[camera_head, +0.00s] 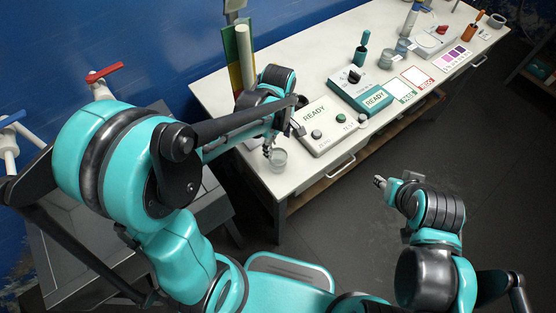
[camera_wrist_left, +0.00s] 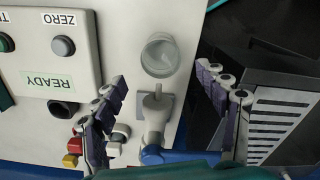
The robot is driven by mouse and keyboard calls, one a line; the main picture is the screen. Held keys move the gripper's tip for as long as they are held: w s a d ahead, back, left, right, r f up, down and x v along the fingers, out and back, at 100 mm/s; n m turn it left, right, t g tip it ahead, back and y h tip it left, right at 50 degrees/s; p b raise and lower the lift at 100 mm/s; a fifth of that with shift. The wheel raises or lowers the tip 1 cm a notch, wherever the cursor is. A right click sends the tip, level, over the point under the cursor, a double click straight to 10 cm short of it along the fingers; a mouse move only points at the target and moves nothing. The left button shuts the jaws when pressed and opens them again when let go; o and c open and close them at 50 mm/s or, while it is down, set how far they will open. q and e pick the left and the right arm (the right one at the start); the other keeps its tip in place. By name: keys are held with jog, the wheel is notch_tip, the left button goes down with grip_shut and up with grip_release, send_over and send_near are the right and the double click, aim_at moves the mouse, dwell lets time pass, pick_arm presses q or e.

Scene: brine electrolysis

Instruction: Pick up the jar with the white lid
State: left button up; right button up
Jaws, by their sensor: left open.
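My left gripper (camera_head: 268,146) is over the near left end of the white bench. In the left wrist view its two fingers are spread wide apart and empty (camera_wrist_left: 165,97). A clear glass vessel (camera_head: 278,160) stands at the bench edge by that gripper. It also shows in the left wrist view (camera_wrist_left: 160,57), beyond the fingertips; I cannot make out a white lid on it.
A READY panel with buttons (camera_head: 322,128) and a teal READY device (camera_head: 358,92) stand on the bench (camera_head: 310,48). A white fitting (camera_wrist_left: 155,113) with a blue part lies between the finger lines in the wrist view. A grey cabinet (camera_wrist_left: 275,105) is beside the bench.

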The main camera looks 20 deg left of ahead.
aim_at(278, 156)
pick_arm(q)
notch_tip(278, 156, down, 8)
jog(key=b, duration=0.2)
jog(key=shift+b, duration=0.4)
jog(key=shift+r, duration=0.1)
jog(key=c, duration=1.4)
jog(key=shift+r, duration=0.1)
